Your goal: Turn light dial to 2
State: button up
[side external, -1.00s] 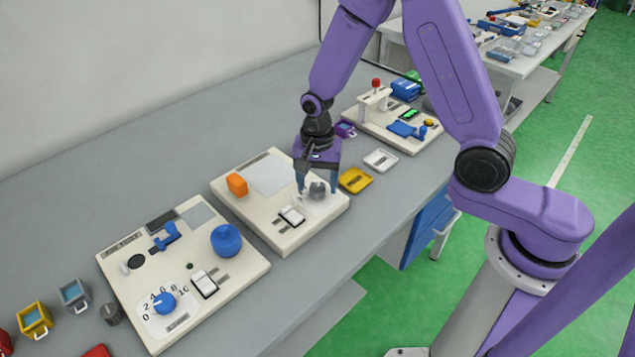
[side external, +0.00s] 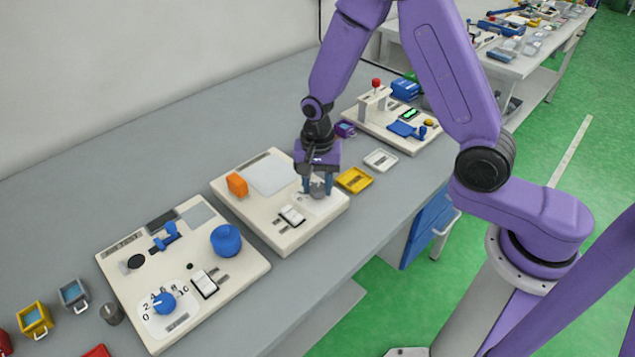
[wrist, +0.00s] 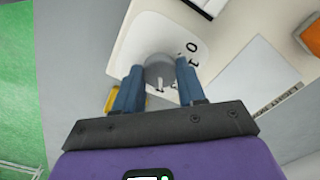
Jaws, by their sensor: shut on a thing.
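The grey round dial (side external: 318,191) sits on a white patch at the near right end of the middle cream panel (side external: 252,215). It also shows in the wrist view (wrist: 160,68), with the digits 0 and 1 printed beside it on the right. My gripper (side external: 318,184) points down over the dial, its blue fingers shut on the dial's opposite sides. In the wrist view, a pale mark shows on the dial between the fingers. Other digits are out of sight, so I cannot tell the setting.
The middle panel also holds a white rocker switch (side external: 292,215), an orange block (side external: 237,184) and a pale plate (side external: 270,172). A yellow tray (side external: 354,180) stands close to the right of my gripper. Another panel with a blue dial (side external: 164,303) lies at the left.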

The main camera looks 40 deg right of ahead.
aim_at(317, 188)
jog(key=n, duration=0.5)
jog(key=shift+n, duration=0.3)
jog(key=n, duration=0.5)
jog(key=shift+n, duration=0.3)
dwell(0.3)
jog(key=o, duration=1.1)
jog(key=shift+c, duration=0.2)
jog(key=shift+r, duration=0.1)
notch_tip(317, 188, up, 17)
jog(key=shift+r, duration=0.2)
